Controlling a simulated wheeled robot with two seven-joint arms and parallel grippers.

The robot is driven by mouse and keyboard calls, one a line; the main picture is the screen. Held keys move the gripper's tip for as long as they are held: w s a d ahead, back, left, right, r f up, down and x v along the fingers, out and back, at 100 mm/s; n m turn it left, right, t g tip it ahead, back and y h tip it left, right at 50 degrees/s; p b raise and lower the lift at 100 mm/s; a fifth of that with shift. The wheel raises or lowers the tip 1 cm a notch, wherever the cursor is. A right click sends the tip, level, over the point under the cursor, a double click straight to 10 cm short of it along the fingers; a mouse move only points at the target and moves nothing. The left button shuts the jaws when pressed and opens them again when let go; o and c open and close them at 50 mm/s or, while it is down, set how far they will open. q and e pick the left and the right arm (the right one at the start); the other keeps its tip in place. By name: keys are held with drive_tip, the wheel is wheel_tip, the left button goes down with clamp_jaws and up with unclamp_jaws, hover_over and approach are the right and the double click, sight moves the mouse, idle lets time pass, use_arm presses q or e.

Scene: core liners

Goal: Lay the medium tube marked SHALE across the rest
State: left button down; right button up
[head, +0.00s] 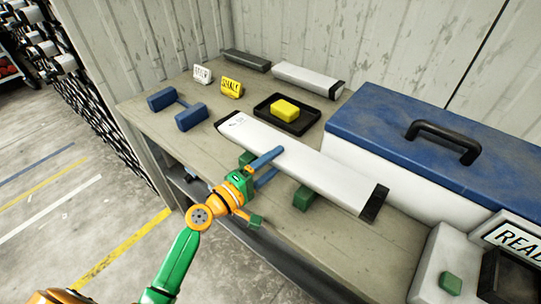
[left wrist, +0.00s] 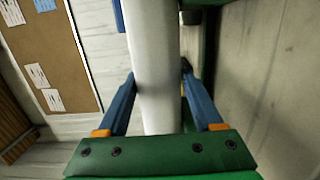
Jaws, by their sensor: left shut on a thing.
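A long white tube (head: 300,160) with a black cap at its right end and small dark lettering at its left end lies level, slanting across the bench in the head view. I cannot read the lettering. My left gripper (head: 269,167) is shut on its middle from the front; the tube (left wrist: 155,70) passes between the blue fingers (left wrist: 157,95) in the left wrist view. Green blocks (head: 303,198) show below the tube; I cannot tell whether it touches them. A blue two-block rest (head: 178,109) with a joining bar stands empty at the left. My right gripper is not in view.
A yellow sign (head: 231,87) and a white sign (head: 202,75) stand behind the blue rest. A black tray (head: 262,112) holds a yellow block (head: 285,109). A shorter white tube (head: 308,79) and a dark bar (head: 246,60) lie at the back. A blue-lidded chest (head: 400,120) fills the right.

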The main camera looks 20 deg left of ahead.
use_arm(q)
drive_tip(key=shift+r, duration=0.25)
drive_tip(key=shift+f, duration=0.15)
drive_tip(key=shift+c, duration=0.2)
unclamp_jaws()
drive_tip(key=shift+s+f, duration=0.1)
drive_tip(key=shift+s, duration=0.1)
